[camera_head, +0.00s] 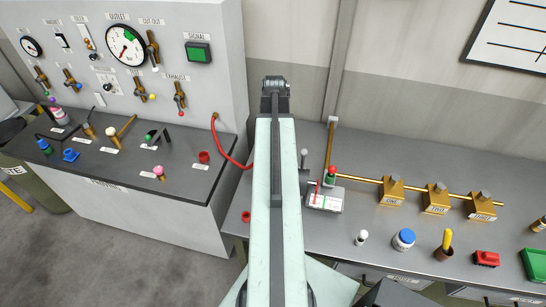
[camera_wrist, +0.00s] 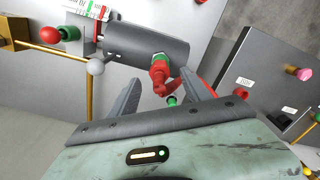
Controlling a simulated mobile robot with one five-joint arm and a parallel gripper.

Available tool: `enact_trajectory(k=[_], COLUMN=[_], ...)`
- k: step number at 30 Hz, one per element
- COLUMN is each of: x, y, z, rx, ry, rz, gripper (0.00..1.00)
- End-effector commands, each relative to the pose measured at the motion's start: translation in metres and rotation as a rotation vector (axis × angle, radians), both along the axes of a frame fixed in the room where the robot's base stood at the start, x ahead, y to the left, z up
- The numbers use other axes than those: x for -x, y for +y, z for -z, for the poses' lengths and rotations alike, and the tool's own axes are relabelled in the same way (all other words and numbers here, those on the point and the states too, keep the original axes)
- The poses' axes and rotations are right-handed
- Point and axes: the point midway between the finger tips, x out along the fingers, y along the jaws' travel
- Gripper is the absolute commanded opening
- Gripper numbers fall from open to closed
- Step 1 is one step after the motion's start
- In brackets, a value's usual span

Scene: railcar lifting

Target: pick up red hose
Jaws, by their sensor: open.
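The red hose (camera_head: 228,152) hangs in a curve from a brass fitting on the side of the panel cabinet and passes out of sight behind my arm. In the wrist view a red coupling (camera_wrist: 159,80) with a green ring shows beside a dark grey cylinder; I cannot tell for sure whether it is the hose's end. A thin red strip (camera_wrist: 205,84), possibly the hose, shows behind the right finger. My gripper (camera_wrist: 161,77) is open, with the red coupling showing between its fingertips. I cannot tell whether the fingers touch it. My arm hides this area in the head view.
A grey bench (camera_head: 375,232) holds a gauge box (camera_head: 324,199), brass blocks on a pipe (camera_head: 392,191), a blue-capped jar (camera_head: 404,239) and a red box (camera_head: 486,258). The panel cabinet (camera_head: 215,60) and its dark worktop (camera_head: 185,185) with small parts stand left.

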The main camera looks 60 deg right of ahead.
Motion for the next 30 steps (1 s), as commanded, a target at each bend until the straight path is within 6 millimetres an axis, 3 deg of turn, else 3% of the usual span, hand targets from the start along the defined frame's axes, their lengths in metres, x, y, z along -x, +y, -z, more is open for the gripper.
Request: enact_trajectory(k=[1,8,17,25,30], x=[0.0,-0.001,-0.004,-0.004,-0.004], y=[0.0,-0.001,-0.004,-0.004,-0.004], z=[0.014,0.019,0.066,0.065,0.065], rx=[0.0,0.0,0.0,0.0,0.0], ry=[0.0,0.0,0.0,0.0,0.0], rz=[0.0,-0.001,-0.001,-0.002,-0.002], gripper=[0.56,0.56,0.56,0.56,0.09])
